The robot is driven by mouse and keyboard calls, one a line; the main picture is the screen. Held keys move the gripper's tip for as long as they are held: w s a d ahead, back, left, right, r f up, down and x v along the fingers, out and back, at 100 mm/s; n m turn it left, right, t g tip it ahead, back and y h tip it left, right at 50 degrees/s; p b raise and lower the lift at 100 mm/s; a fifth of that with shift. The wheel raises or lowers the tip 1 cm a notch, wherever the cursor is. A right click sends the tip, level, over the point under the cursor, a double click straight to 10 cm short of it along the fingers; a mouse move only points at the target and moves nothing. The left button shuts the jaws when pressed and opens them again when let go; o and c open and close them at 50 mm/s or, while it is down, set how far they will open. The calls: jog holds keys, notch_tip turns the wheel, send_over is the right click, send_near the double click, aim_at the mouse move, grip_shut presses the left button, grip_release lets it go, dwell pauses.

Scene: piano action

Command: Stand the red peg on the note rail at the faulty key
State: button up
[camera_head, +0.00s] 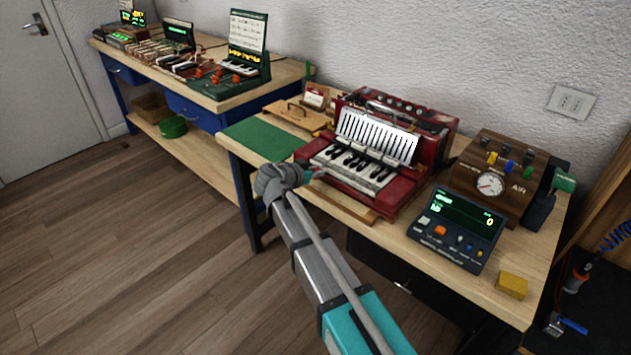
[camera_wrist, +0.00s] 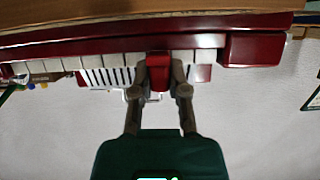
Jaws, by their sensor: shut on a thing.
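My gripper (camera_head: 312,173) is at the left end of the red keyboard instrument (camera_head: 404,197), close to its keys (camera_head: 352,166). In the wrist view my gripper (camera_wrist: 160,82) is shut on the red peg (camera_wrist: 159,71), a small dark red block between the fingertips. The keys (camera_wrist: 110,60) lie just behind the peg in that view, and I cannot tell whether the peg touches the instrument. In the head view the peg is mostly hidden by the gripper. I cannot make out the note rail or which key is faulty.
A dark console (camera_head: 456,228) with a green display showing 0 stands right of the instrument. A wooden box with a gauge (camera_head: 489,184) is behind it, and a yellow block (camera_head: 511,285) is at the front right. A green mat (camera_head: 262,139) lies left. Another bench (camera_head: 212,94) holds electronics.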

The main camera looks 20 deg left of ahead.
jog(key=shift+f+b, duration=0.9)
jog(key=shift+f, duration=0.3)
jog(key=shift+f, duration=0.15)
jog(key=o, duration=0.7)
jog(key=shift+o, duration=0.2)
jog(key=shift+r, duration=0.25)
jog(key=p+v, duration=0.4)
jog(key=v, duration=0.8)
jog(key=shift+p, duration=0.35)
jog(key=shift+s, duration=0.1)
